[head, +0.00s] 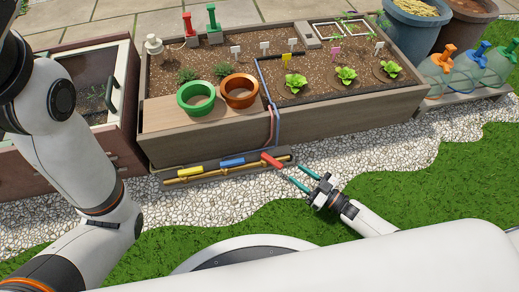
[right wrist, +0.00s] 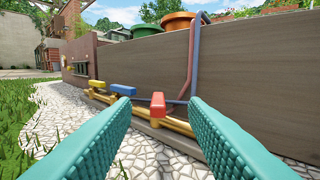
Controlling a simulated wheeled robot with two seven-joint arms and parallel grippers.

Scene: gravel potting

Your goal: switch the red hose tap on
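The red hose tap (head: 271,160) is at the right end of a brass pipe (head: 203,176), low at the front of the wooden planter. A yellow tap (head: 189,168) and a blue tap (head: 232,162) sit left of it. In the right wrist view the red tap (right wrist: 158,105) stands between my fingers but farther off, with its handle pointing toward me. My right gripper (head: 298,176) is open and empty, its teal fingertips just right of the red tap and apart from it. My left arm comes in at the left; its gripper is out of the picture.
The planter's front wall (head: 340,115) rises behind the taps. A red and a blue hose (head: 274,120) run up it beside the red tap. White gravel (head: 365,157) and grass (head: 440,200) in front are clear. Watering bottles on a bench (head: 470,92) stand at the right.

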